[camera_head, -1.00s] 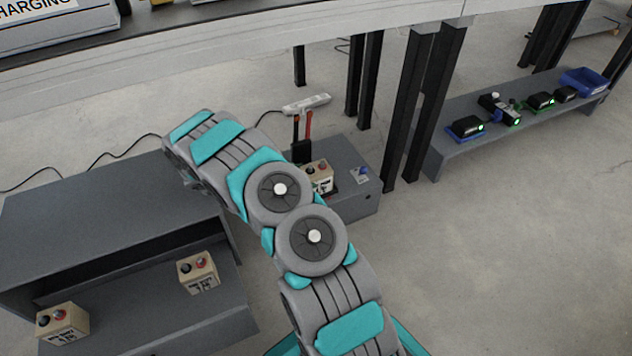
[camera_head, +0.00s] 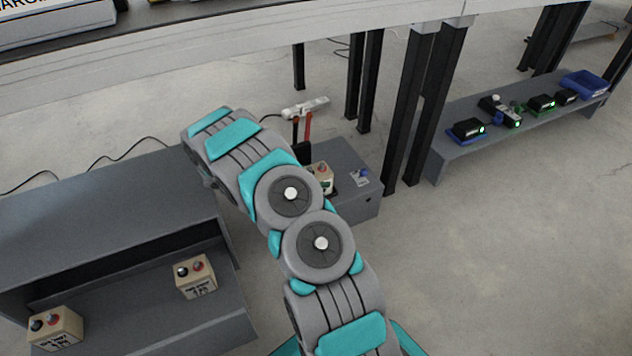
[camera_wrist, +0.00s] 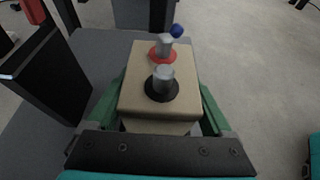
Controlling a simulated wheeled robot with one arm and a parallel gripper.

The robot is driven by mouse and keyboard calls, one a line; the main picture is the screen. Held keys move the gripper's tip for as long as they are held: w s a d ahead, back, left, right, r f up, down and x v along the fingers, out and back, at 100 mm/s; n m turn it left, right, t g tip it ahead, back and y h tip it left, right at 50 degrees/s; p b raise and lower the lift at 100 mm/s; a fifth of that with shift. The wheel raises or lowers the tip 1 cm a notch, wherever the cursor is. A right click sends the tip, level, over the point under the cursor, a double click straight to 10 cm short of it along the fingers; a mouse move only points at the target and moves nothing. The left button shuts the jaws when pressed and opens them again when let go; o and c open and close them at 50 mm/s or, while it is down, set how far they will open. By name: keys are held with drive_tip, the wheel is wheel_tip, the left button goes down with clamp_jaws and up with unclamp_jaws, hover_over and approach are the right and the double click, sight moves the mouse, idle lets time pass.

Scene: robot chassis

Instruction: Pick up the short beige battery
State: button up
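A beige battery (camera_wrist: 154,115) with a red and a black terminal on top fills the middle of the wrist view. My gripper (camera_wrist: 160,95) is around it, a green finger on each side; the fingers look open, with contact hard to judge. In the head view a battery (camera_head: 324,171) stands on a grey box (camera_head: 352,205), partly hidden by my arm, and my gripper is hidden there. Two more beige batteries, one at the middle of the shelf (camera_head: 195,276) and one at its left (camera_head: 55,329), stand at lower left.
Black uprights with a red part (camera_head: 308,127) stand beside the battery on the grey box. A blue knob (camera_head: 364,173) is to its right. Black table legs (camera_head: 430,110) rise just behind. A low bench (camera_head: 455,150) with several devices and a blue bin (camera_head: 584,84) is at right.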

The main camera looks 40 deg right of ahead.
clamp_jaws()
idle(0.3)
idle(0.3)
